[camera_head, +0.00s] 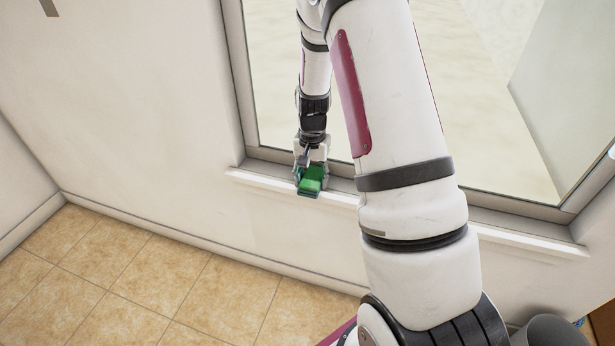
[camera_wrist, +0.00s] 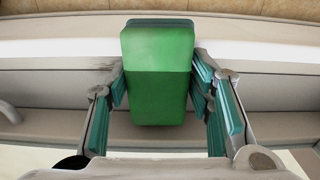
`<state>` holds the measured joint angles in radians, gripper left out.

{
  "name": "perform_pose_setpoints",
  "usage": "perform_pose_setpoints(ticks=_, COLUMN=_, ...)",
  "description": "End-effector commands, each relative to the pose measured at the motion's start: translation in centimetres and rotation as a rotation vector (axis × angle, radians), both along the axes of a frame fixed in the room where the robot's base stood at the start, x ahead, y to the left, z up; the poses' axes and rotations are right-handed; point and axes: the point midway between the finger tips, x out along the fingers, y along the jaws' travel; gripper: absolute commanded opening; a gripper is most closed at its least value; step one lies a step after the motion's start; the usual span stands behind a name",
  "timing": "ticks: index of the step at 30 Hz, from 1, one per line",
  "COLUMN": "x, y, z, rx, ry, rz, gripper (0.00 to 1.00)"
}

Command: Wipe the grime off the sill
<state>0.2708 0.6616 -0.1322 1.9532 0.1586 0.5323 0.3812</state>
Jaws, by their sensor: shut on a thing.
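My gripper (camera_head: 311,172) is shut on a green sponge-like block (camera_head: 310,182) at the left part of the white window sill (camera_head: 262,179). In the wrist view the green block (camera_wrist: 158,75) sits between the two teal-padded fingers of my gripper (camera_wrist: 160,84), its far end reaching over the sill's front edge. The sill (camera_wrist: 62,48) runs across behind and below it. A faint grey smudge shows on the sill just left of the block. I cannot tell whether it is grime or shadow, or whether the block touches the sill. My arm hides the sill's middle in the head view.
The window frame (camera_head: 240,95) and glass (camera_head: 280,60) rise right behind the sill. The wall (camera_head: 130,100) below and left is bare. Tan floor tiles (camera_head: 130,280) are clear at the left. A grey rounded object (camera_head: 548,332) stands at the bottom right.

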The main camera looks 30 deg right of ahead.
Motion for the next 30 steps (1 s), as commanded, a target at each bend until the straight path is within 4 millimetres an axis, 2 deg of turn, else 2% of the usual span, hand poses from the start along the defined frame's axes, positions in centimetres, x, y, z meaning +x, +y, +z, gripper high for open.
perform_pose_setpoints(ticks=6, x=-1.4, y=-1.0, z=-0.1, rx=0.000, ry=0.004, rz=-0.003, gripper=0.16)
perform_pose_setpoints(ticks=30, x=-4.3, y=-3.3, z=0.0, rx=0.000, ry=0.003, rz=-0.002, gripper=0.16)
